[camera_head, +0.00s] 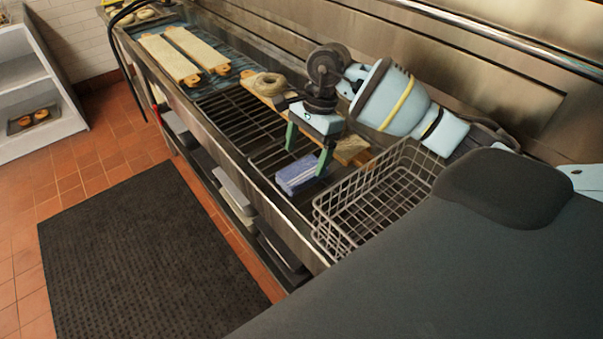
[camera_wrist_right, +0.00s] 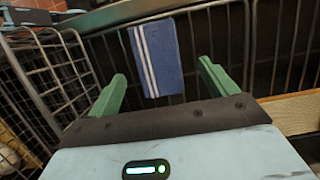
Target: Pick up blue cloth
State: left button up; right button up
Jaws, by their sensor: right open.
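The blue cloth (camera_head: 298,174) is a folded piece with white stripes, lying on the dark metal rack of the counter, just left of the wire basket. In the right wrist view the cloth (camera_wrist_right: 155,58) shows ahead of and between the green fingers. My right gripper (camera_head: 306,155) is open and empty, its two green fingers pointing down over the cloth. In the right wrist view the open right gripper (camera_wrist_right: 160,85) has a wide gap, and no finger looks closed on the cloth. My left gripper is not in view.
A wire basket (camera_head: 345,222) stands right beside the cloth. A wooden board (camera_head: 262,84) with a bagel (camera_head: 271,83) lies behind the gripper. Two long pale boards (camera_head: 168,60) lie farther left. A dark mat (camera_head: 150,260) covers the floor in front.

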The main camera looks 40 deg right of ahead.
aim_at(303, 169)
jog(key=x, duration=0.2)
jog(key=b+x, duration=0.1)
jog(key=x, duration=0.1)
jog(key=shift+s+d+f, duration=0.1)
jog(key=shift+s+f, duration=0.05)
jog(key=shift+f, duration=0.3)
jog(key=shift+c, duration=0.3)
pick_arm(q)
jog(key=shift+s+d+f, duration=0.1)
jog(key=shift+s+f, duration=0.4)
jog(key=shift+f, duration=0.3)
pick_arm(e)
jog(key=c, duration=1)
jog(key=shift+r, duration=0.1)
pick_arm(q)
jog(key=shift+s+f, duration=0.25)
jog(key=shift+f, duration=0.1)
pick_arm(e)
notch_tip(303, 169, up, 10)
jog(key=shift+f, duration=0.1)
